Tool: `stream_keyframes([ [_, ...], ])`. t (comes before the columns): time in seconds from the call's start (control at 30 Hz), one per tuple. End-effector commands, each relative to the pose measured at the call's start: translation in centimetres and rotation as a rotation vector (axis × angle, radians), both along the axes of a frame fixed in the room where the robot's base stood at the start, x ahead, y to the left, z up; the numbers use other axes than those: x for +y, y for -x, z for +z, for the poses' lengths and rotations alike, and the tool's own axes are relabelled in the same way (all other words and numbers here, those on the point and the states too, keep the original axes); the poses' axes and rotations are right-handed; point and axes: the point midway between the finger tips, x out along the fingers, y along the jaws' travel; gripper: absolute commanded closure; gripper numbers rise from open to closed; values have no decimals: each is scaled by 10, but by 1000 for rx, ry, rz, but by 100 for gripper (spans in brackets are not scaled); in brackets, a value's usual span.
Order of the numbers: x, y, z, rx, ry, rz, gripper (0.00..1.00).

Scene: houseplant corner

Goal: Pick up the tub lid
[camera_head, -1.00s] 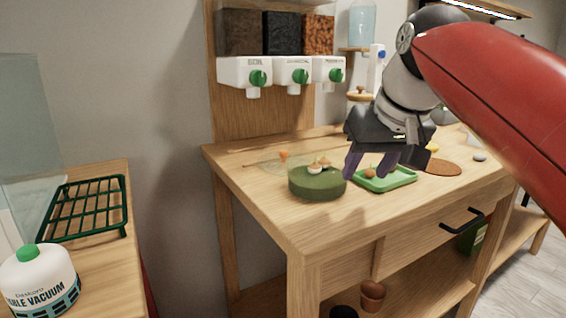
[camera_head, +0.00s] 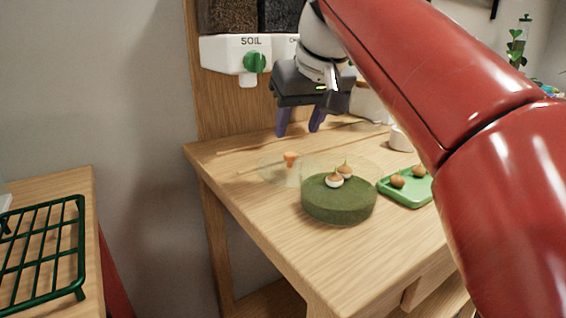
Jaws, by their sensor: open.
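A clear, flat round piece (camera_head: 272,174) that looks like the tub lid lies on the wooden table, left of a dark green round block (camera_head: 338,204). A small orange piece (camera_head: 290,159) shows at it; I cannot tell whether it is a knob. Its clear edge is faint against the wood. My gripper (camera_head: 300,130) is open and empty, fingers pointing down. In the picture it is just above and slightly right of the orange piece, apart from it.
Small bulbs (camera_head: 334,181) sit on the green block, with another faint clear shape behind them. A green tray (camera_head: 408,202) with bulbs is at the right. The soil dispenser (camera_head: 238,56) hangs behind. A green rack (camera_head: 42,250) stands at the left.

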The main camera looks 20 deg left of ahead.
Motion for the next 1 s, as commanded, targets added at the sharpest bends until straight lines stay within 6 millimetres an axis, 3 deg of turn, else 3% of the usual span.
stream_keyframes([
  [0.53,19,-22,-62,2,2,0,55],
  [0.8,21,-24,-64,0,0,0,55],
  [1.0,20,-24,-64,0,0,0,81],
])
